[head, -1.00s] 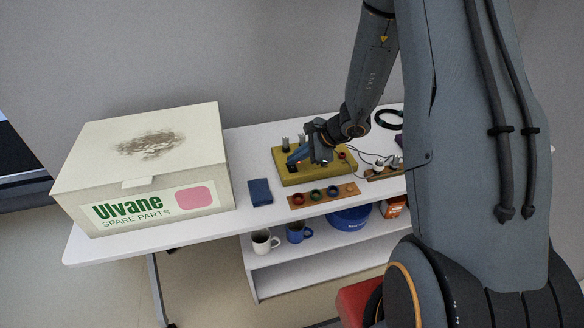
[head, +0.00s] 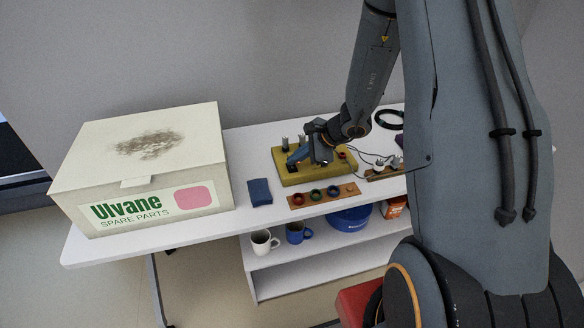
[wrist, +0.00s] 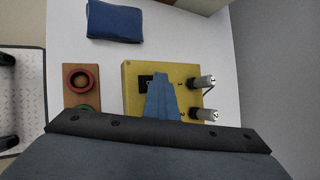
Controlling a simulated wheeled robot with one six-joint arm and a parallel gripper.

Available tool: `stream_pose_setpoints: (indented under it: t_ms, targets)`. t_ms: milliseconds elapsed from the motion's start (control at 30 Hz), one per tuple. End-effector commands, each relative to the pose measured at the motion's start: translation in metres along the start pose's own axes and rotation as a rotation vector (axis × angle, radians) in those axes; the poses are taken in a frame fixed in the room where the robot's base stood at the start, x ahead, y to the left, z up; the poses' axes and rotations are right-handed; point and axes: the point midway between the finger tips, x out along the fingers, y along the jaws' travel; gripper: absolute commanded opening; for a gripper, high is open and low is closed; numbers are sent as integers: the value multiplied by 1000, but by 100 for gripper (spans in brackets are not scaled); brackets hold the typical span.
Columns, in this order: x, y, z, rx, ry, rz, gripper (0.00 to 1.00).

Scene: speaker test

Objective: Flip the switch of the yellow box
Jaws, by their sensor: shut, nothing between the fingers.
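The yellow box (head: 318,177) lies on the white table, with two silver cylindrical parts standing at its back side. In the wrist view the yellow box (wrist: 133,98) shows a small black switch (wrist: 146,82) on its top. My gripper (head: 293,160) is over the left part of the box, its blue fingers shut and empty. In the wrist view my gripper's fingertips (wrist: 160,78) are right beside the black switch and cover part of it. I cannot tell whether they touch it, or which way the switch is set.
A large cream box (head: 95,205) stands at the left of the table. A blue cloth-like block (head: 260,192) and a wooden strip with coloured rings (head: 347,190) lie in front. Cables run right of the yellow box. Mugs (head: 262,241) stand on the shelf below.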

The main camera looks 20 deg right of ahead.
Motion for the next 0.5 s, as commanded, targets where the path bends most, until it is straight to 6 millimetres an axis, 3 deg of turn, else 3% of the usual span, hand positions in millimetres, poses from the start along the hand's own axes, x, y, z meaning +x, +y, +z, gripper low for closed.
stream_pose_setpoints:
  t_ms: [500]
  targets:
    - [7,10,-6,6,9,15,0]
